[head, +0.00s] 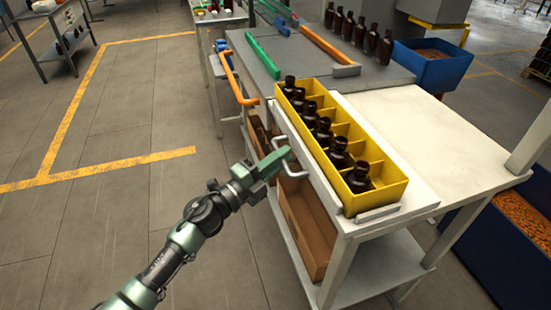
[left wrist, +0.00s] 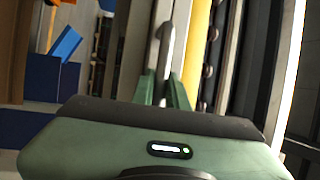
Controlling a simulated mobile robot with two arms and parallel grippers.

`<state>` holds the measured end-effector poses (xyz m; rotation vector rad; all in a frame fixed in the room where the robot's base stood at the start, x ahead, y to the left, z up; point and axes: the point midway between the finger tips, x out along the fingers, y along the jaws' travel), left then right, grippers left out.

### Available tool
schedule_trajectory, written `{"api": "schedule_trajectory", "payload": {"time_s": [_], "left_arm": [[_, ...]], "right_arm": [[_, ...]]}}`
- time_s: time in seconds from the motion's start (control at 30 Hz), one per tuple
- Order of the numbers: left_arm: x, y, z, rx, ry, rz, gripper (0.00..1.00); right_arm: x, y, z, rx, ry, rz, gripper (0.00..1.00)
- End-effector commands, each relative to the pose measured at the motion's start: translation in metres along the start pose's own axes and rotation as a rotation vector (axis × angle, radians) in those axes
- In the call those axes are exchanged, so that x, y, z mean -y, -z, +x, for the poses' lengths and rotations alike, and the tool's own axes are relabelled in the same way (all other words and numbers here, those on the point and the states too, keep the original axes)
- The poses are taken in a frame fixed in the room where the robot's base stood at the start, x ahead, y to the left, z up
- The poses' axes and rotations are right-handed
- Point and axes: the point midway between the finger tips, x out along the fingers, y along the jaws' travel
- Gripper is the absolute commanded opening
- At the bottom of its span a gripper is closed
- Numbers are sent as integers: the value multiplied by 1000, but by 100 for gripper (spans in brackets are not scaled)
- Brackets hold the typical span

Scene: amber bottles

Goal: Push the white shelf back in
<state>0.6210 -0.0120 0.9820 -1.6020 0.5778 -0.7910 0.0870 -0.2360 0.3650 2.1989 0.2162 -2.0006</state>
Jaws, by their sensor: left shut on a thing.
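The white shelf (head: 420,195) sticks out at the left side of the white table and carries a yellow crate (head: 345,198). Several dark amber bottles (head: 360,178) stand upright in the crate's left row; the visible right-hand compartments are empty. My left gripper (head: 287,160) is at the shelf's outer edge, shut on its pale handle (head: 297,173). In the left wrist view the handle (left wrist: 166,45) runs up from between the green fingers (left wrist: 162,92). The fingers hide part of the handle in the head view. My right gripper is not in view.
Below the shelf are cardboard boxes (head: 305,225) on the cart frame. An orange handle (head: 235,80) juts out farther back. Several more bottles (head: 360,35) stand on the grey tabletop (head: 290,80). A blue bin (head: 432,68) is at the back right.

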Motion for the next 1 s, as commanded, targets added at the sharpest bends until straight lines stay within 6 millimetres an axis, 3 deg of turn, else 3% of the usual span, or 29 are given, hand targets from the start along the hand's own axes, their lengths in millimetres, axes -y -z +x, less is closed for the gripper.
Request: {"api": "schedule_trajectory", "payload": {"time_s": [0.1, 0.33, 0.37, 0.4, 0.43, 0.77, 1.0], "left_arm": [[-2, 8, 15, -3, 1, 0, 0], [-2, 8, 14, -3, 0, 1, 0], [-2, 8, 14, -3, 0, 1, 20], [-2, 8, 14, -3, 0, 1, 31], [-2, 7, 14, -3, 0, 1, 36], [-2, 7, 12, -2, 1, 1, 36], [-5, 6, -21, -2, -2, 2, 36]], "right_arm": [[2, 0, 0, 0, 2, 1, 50], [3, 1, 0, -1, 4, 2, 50], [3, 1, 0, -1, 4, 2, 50], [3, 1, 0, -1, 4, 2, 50], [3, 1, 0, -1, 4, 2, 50], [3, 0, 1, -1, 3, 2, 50], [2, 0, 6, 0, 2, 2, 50]]}}
